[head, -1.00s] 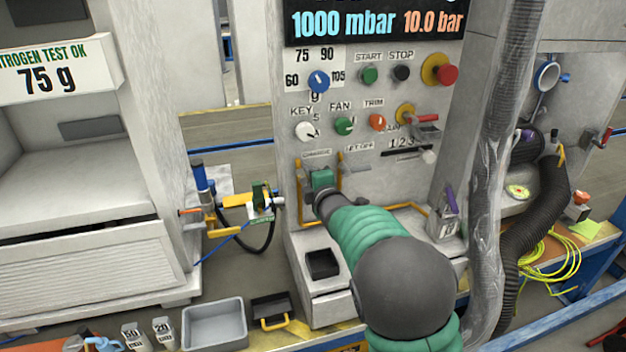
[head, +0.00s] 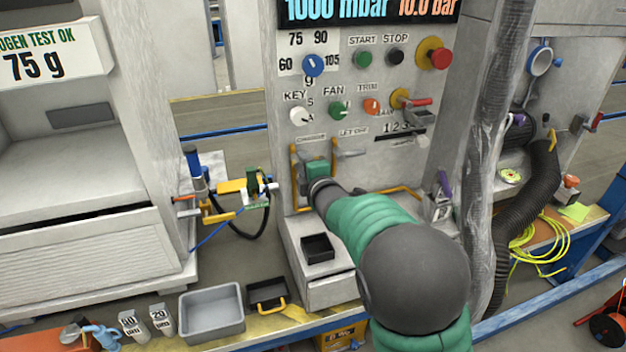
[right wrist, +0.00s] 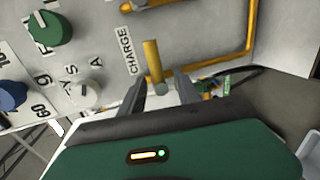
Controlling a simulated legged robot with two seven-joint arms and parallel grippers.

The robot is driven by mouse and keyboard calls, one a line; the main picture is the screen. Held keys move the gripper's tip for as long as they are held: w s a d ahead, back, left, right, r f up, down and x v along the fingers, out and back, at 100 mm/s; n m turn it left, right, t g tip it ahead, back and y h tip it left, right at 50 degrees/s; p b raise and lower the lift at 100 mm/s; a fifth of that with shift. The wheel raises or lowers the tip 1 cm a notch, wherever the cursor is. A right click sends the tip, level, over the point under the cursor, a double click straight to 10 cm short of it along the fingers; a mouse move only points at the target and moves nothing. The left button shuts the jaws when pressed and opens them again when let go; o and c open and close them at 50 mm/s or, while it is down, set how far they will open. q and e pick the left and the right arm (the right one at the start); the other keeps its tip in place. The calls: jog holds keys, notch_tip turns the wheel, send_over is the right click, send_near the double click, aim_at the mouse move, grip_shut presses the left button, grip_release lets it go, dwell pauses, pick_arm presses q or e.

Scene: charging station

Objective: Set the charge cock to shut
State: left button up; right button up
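The charge cock sits on the panel under the CHARGE label (right wrist: 127,50). In the right wrist view a short yellow stem (right wrist: 153,62) stands out just below that label, between and beyond my fingertips. In the head view my green right gripper (head: 306,180) is at the charge cock and hides most of it. In the right wrist view the two dark fingers of my right gripper (right wrist: 160,88) are apart, with a gap around the stem's line. I cannot tell whether they touch it, nor how the cock's handle is turned. My left gripper is not in view.
Yellow pipes (head: 400,191) run along the panel. Above are the white KEY knob (head: 299,116) and green FAN knob (head: 338,110). A black tray (head: 318,248) lies below.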

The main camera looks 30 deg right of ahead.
jog(key=p+v, duration=0.2)
jog(key=v, duration=1.2)
jog(key=shift+a, duration=0.35)
jog(key=shift+w, duration=0.15)
